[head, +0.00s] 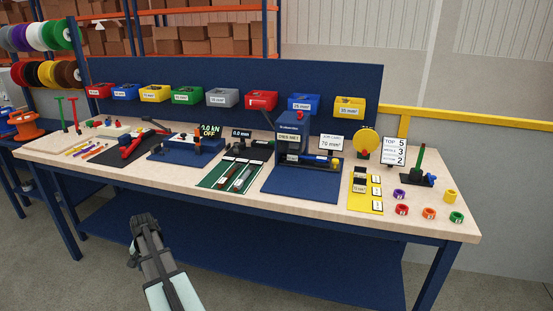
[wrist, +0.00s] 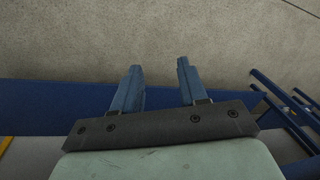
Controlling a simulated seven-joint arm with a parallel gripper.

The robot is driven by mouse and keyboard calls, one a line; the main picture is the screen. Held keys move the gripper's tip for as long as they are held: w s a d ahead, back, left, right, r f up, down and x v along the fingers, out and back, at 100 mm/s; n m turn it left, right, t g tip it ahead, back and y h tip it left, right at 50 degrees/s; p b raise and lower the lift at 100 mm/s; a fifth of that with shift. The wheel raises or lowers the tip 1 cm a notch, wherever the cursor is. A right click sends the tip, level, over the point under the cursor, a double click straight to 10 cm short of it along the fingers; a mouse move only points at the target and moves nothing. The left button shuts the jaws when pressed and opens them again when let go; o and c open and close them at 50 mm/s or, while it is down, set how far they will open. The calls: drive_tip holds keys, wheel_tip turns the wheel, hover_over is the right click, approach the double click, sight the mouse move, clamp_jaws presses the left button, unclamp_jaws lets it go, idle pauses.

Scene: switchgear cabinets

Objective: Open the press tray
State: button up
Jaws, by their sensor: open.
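A blue bench press (head: 292,136) with a small label stands right of the middle of the workbench, on a dark blue base plate (head: 300,187). A dark tray-like part (head: 308,163) sits low at its front, with a yellow piece at its right end. I cannot tell for sure whether this part is the press tray, or how far out it is. My gripper (head: 145,219) is in front of the bench, left of the press and well apart from it. In the wrist view my gripper (wrist: 158,68) has its two fingers apart, with nothing between them, over bare floor.
The wooden workbench (head: 110,161) carries a red-handled tool (head: 133,145), a green mat (head: 236,174), a yellow board (head: 365,192) and several coloured rings. Coloured bins (head: 222,97) hang on the blue back panel. A blue lower shelf (head: 240,262) runs beneath. Floor in front is clear.

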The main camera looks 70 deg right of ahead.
drive_tip(key=s+d+r+m+h, duration=0.1)
drive_tip(key=s+d+r+m, duration=0.35)
drive_tip(key=d+r, duration=0.9)
wheel_tip(320, 180, up, 22)
drive_tip(key=m+g+h, duration=0.2)
drive_tip(key=m+g, duration=0.3)
drive_tip(key=m, duration=0.4)
hover_over(335, 160)
drive_tip(key=w+a, duration=0.4)
drive_tip(key=x, duration=1.3)
drive_tip(key=shift+s+d+r, duration=0.1)
drive_tip(key=shift+s+d, duration=0.15)
drive_tip(key=shift+d, duration=0.1)
drive_tip(key=shift+c, duration=0.2)
clamp_jaws()
